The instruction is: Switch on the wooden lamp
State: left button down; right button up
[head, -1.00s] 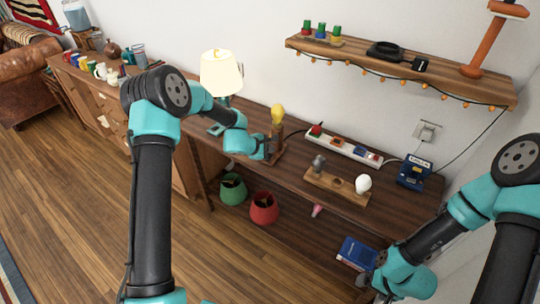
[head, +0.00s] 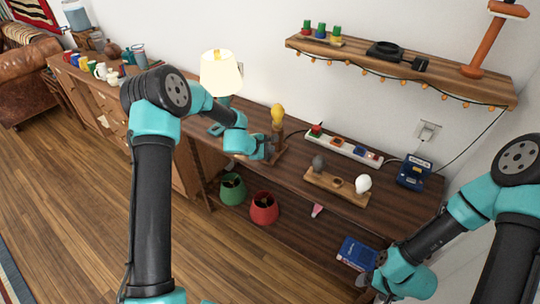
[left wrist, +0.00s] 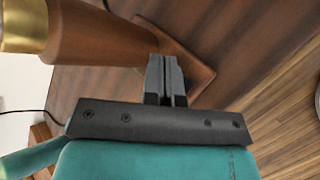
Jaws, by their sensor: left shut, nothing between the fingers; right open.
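The wooden lamp (head: 280,140) stands on the dark wood table with a bare yellow bulb (head: 278,112) on its post. My left gripper (head: 271,147) is shut and empty, close to the lamp's lower post and base. In the left wrist view its fingertips (left wrist: 165,62) lie over the lamp's flat wooden base (left wrist: 195,68), beside the brown post (left wrist: 105,35) with its brass collar (left wrist: 22,25). I cannot tell whether they touch it, and I see no switch clearly. My right gripper (head: 366,284) is open at the lower right, far from the lamp.
A white power strip (head: 343,149) and a wooden bulb holder (head: 337,188) with a white bulb (head: 363,184) are right of the lamp. A table lamp with a cream shade (head: 221,72) stands behind my left arm. Green (head: 232,188) and red (head: 264,208) shades sit below.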

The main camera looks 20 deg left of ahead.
aim_at(269, 158)
pick_arm(q)
jog(key=shift+f, duration=0.15)
dwell(0.3)
jog(key=shift+f, duration=0.3)
jog(key=shift+w+f, duration=0.1)
jog(key=shift+f, duration=0.2)
dwell(0.7)
jog(key=shift+r, duration=0.15)
jog(key=shift+r, duration=0.6)
jog(key=shift+s+r, duration=0.25)
jog(key=shift+r, duration=1)
jog(key=shift+s+r, duration=0.2)
jog(key=shift+r, duration=1.05)
